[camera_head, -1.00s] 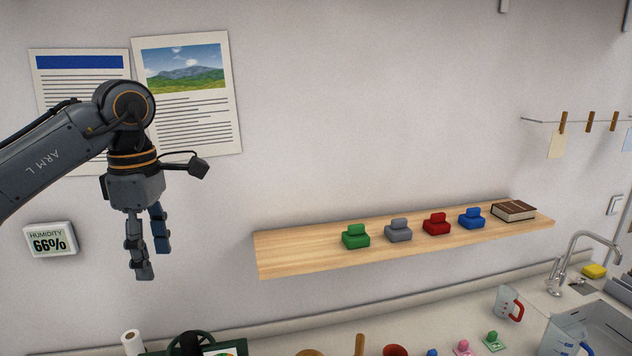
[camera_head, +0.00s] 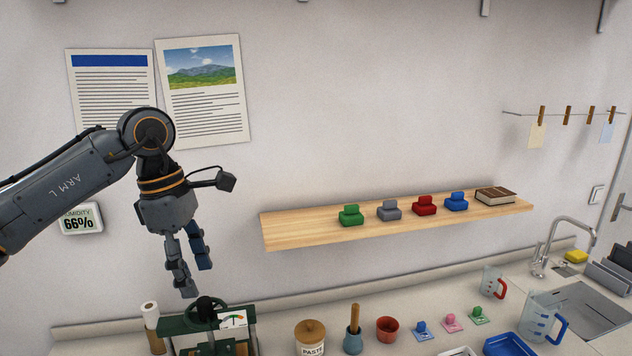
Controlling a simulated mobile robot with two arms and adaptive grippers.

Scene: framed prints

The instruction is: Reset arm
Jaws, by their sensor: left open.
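My left gripper (camera_head: 192,278) hangs fingers down at the left of the head view, open, with nothing between its fingers. It is in front of the wall, above the green press-like device (camera_head: 180,325) on the counter. My left arm (camera_head: 70,180) comes in from the left edge and partly covers the humidity display (camera_head: 80,222), which reads 66%. My right gripper is not in view.
A wooden shelf (camera_head: 300,232) on the wall holds green, grey, red and blue blocks and a brown book (camera_head: 495,196). The counter (camera_head: 280,310) below carries a jar (camera_head: 311,342), a red cup (camera_head: 387,329), measuring jugs and a sink (camera_head: 590,310). Two prints hang behind the arm.

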